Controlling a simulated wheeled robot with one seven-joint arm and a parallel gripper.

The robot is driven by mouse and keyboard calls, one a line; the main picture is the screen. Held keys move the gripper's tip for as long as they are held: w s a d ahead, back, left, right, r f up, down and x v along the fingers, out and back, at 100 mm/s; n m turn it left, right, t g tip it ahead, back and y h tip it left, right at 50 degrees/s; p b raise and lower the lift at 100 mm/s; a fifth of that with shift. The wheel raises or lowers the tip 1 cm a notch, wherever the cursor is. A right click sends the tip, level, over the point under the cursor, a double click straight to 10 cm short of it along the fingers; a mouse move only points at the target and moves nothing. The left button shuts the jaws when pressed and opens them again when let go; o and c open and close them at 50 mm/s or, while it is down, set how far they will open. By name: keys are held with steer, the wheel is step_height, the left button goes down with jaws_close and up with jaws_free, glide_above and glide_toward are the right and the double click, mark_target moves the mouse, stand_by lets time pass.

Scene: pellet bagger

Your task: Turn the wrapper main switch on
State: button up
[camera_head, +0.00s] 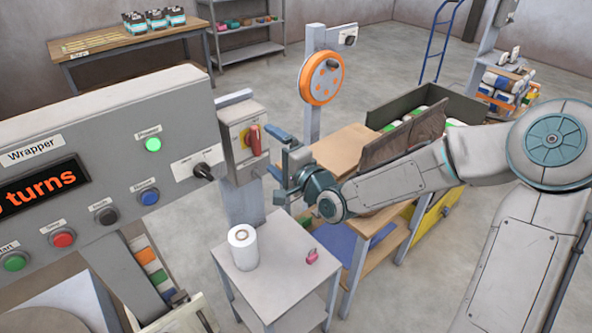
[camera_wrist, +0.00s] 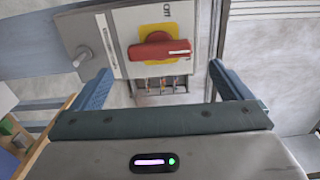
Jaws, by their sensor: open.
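The main switch (camera_head: 253,140) is a red rotary handle on a yellow plate, on the front of a grey box (camera_head: 236,124) on a post beside the Wrapper panel (camera_head: 100,150). In the wrist view the red handle (camera_wrist: 160,50) lies horizontally across its yellow plate, above and between my fingers. My gripper (camera_head: 275,153) is just right of the box, its blue fingers spread apart. In the wrist view my gripper (camera_wrist: 160,88) is open and empty, its fingertips apart from the handle. The label by the handle is only partly readable.
The Wrapper panel carries a lit green lamp (camera_head: 153,144), a black selector (camera_head: 203,171) and several push buttons. A small grey table (camera_head: 270,255) with a white roll (camera_head: 242,247) stands below. A post with an orange wheel (camera_head: 321,78) stands behind.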

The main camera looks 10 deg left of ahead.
steer(key=v, duration=0.8)
steer(key=shift+s+d+p, duration=0.25)
steer(key=shift+s+p, duration=0.05)
steer(key=shift+s, duration=0.05)
steer(key=d+f+n+g+h, duration=0.2)
steer(key=d+f+n+h, duration=0.3)
steer(key=f, duration=0.4)
steer(key=s+d+g+h, duration=0.2)
steer(key=d+h, duration=0.4)
steer(key=d, duration=0.2)
steer(key=s+d+r+n+g+h, duration=0.1)
steer(key=s+d+r, duration=0.3)
steer(key=s, duration=0.4)
steer(key=s+d+r+n+g+h, duration=0.1)
steer(key=s+d+r+n+g, duration=0.1)
steer(key=s+d, duration=0.4)
step_height(320, 180, up, 2)
steer(key=s+g, duration=0.1)
steer(key=s, duration=0.1)
steer(key=shift+s+g+h, duration=0.3)
steer(key=shift+h, duration=0.1)
